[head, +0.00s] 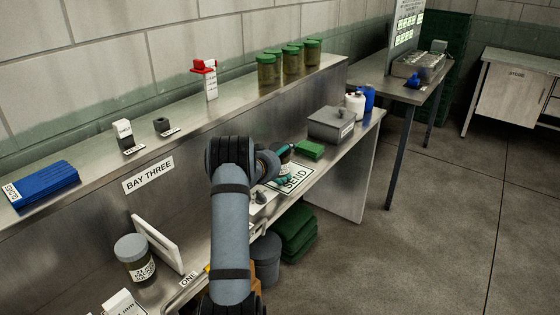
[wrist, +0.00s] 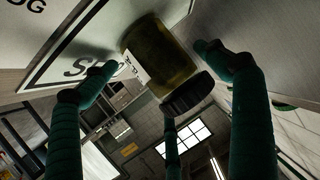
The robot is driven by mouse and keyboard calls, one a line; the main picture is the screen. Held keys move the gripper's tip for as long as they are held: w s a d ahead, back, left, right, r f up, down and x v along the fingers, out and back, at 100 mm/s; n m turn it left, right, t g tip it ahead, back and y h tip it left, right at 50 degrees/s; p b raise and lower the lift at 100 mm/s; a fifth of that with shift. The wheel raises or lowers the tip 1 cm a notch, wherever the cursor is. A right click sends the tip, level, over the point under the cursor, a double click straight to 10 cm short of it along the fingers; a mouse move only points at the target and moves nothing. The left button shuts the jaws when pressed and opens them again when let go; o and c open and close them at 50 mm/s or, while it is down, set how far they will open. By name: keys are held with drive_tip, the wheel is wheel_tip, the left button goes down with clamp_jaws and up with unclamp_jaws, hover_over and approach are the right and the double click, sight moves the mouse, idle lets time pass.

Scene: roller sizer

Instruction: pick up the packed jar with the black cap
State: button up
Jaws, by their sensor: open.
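The jar with the black cap (wrist: 187,93) shows in the wrist view, with an olive-brown body and a white label. It stands on the white sign mat marked SEND (head: 297,178). My gripper (wrist: 160,80) is open, with teal fingers on either side of the jar and a third finger lower in the picture. Gaps show between the side fingers and the jar, so they do not appear closed on it. In the head view my gripper (head: 284,166) is at the mat, and my arm and fingers hide most of the jar there.
A grey box (head: 331,124), green pads (head: 309,149), a white bottle (head: 355,104) and a blue container (head: 368,97) stand beyond the mat. A grey-lidded jar (head: 135,257) and an upright white panel (head: 158,242) stand at the near left. Several green-lidded jars (head: 290,60) line the upper shelf.

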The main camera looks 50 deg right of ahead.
drive_tip(key=shift+c, duration=0.6)
drive_tip(key=c, duration=1.1)
